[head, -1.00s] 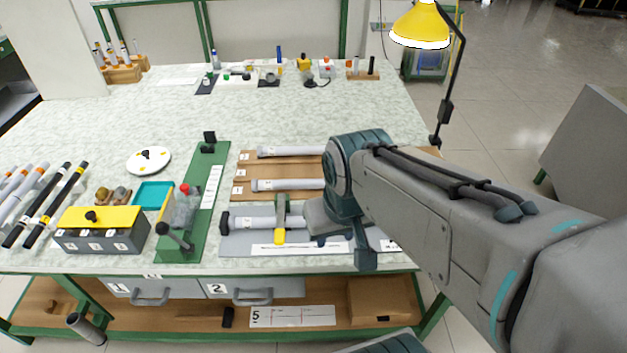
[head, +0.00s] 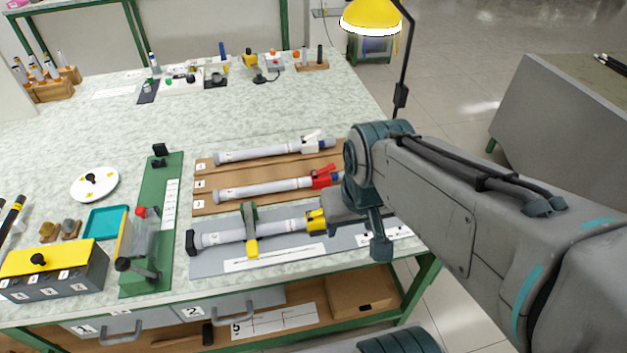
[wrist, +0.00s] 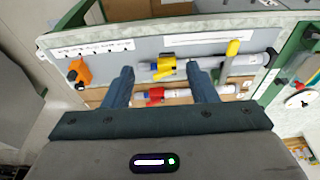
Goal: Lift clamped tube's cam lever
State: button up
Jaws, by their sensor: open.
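The clamped tube (head: 275,229) is pale grey and lies on a grey board (head: 210,265). A green clamp with a yellow handle (head: 251,232) stands across its middle. A yellow cam lever (head: 316,219) is on its right-hand end in the head view; it also shows in the wrist view (wrist: 162,67). My gripper (wrist: 160,70) is open, with one finger on each side of the yellow lever in the wrist view. I cannot tell their height above it or any contact. In the head view my wrist partly hides the tube's right end.
Two more tubes, one with a red lever (head: 324,177) and one with a white lever (head: 311,143), lie on brown boards behind. A green stand (head: 150,260) is at left. An orange piece (wrist: 80,73) lies on the grey board in the wrist view.

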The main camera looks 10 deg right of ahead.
aim_at(319, 210)
jog(key=z, duration=2.4)
jog(key=k, duration=1.2)
jog(key=u, duration=1.7)
jog(key=i, duration=0.5)
jog(key=u, duration=0.05)
